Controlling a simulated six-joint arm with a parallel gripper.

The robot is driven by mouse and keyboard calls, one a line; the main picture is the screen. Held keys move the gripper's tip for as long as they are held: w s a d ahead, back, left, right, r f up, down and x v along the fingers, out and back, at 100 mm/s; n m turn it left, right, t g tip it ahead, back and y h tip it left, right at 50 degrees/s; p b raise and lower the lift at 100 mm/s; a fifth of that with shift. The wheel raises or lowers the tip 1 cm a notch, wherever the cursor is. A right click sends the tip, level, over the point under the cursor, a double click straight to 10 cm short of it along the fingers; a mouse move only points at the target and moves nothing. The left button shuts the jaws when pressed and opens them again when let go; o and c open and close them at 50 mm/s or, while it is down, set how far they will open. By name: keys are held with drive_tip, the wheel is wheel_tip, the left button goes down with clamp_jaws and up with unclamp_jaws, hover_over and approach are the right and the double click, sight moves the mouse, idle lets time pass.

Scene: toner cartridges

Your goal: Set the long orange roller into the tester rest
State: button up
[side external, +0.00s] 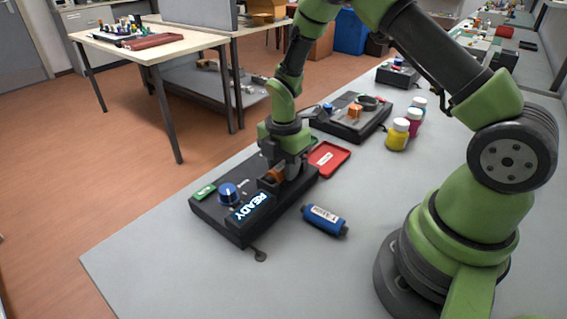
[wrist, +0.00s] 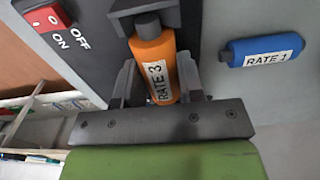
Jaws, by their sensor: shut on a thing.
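The orange roller (wrist: 155,65), labelled RATE 3, is held between the fingers of my gripper (wrist: 158,85). In the side view the orange roller (side external: 275,175) shows only in part, low over the black tester (side external: 232,222). The tester rest (wrist: 120,10) shows as a dark bracket at the top of the wrist view, around the roller's dark end cap. I cannot tell whether the roller touches the rest's bottom. My gripper (side external: 284,176) points down over the tester, whose display reads READY.
A blue roller (side external: 324,220), labelled RATE 1, lies on the grey table beside the tester. A red tray (side external: 328,158), another black device (side external: 352,120) and several bottles (side external: 398,134) stand behind. The tester carries a blue knob (side external: 228,192) and a red switch (wrist: 46,20).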

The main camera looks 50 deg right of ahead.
drive_tip(key=o, duration=1)
drive_tip(key=shift+r, duration=2.35)
wheel_tip(320, 180, up, 10)
drive_tip(key=s+a+m+t, duration=0.2)
drive_tip(key=m, duration=0.4)
drive_tip(key=s+a+r+m+t, duration=0.1)
drive_tip(key=s+r+m, duration=0.3)
drive_tip(key=s+m, duration=0.1)
drive_tip(key=s+a+r+m+t+y, duration=0.1)
drive_tip(key=s+r+m+t, duration=0.1)
drive_tip(key=s+r+m, duration=0.2)
drive_tip(key=s+a+r+m+t+y, duration=0.1)
drive_tip(key=s+r+m+t, duration=0.1)
drive_tip(key=s+m, duration=0.5)
drive_tip(key=shift+s+a+r, duration=0.1)
drive_tip(key=shift+a+r, duration=0.1)
drive_tip(key=shift+r, duration=0.25)
drive_tip(key=shift+a+r, duration=0.15)
drive_tip(key=shift+r, duration=0.3)
